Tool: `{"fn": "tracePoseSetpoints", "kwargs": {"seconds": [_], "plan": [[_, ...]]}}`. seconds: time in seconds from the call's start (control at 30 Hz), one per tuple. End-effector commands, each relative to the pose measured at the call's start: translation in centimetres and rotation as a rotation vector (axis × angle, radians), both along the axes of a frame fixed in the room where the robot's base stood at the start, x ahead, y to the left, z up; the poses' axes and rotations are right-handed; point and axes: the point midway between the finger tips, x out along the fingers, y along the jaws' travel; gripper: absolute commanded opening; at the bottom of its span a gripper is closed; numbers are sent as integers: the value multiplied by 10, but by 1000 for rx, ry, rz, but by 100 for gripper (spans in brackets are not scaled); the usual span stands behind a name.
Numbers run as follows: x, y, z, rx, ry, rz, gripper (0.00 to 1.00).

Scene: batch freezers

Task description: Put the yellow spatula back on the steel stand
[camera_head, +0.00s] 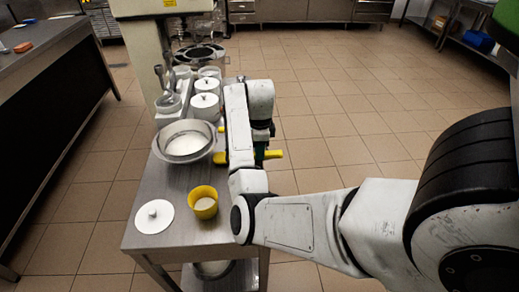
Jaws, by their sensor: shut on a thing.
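The yellow spatula (273,154) shows as a short yellow length to the right of my forearm, past the right edge of the steel stand. A yellow piece in line with it shows left of the forearm, beside the metal bowl. My gripper (261,151) is shut on the spatula, with its fingers mostly hidden by my arm. The steel stand (176,240) is a narrow metal table below and left of my gripper. Whether the spatula touches its top is hidden.
On the stand are a metal bowl (163,153) of white stuff, a yellow cup (203,208), a white lid (154,222) and lidded white tubs (204,107). A pale machine (143,55) stands behind. A dark counter (62,85) is at left. Tiled floor is clear at right.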

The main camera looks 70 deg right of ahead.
Motion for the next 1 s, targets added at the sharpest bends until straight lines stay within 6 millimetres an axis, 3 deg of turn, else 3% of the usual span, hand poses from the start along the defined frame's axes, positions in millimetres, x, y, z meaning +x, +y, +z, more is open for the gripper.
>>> {"fn": "tracePoseSetpoints", "kwargs": {"seconds": [0.4, 0.43, 0.67, 1.0], "plan": [[0, 0, -7, -1, -1, 0, 0], [0, 0, -6, -1, -1, -1, 27], [0, 0, -6, -1, -1, -1, 49], [0, -1, 0, -1, -2, -1, 50]]}}
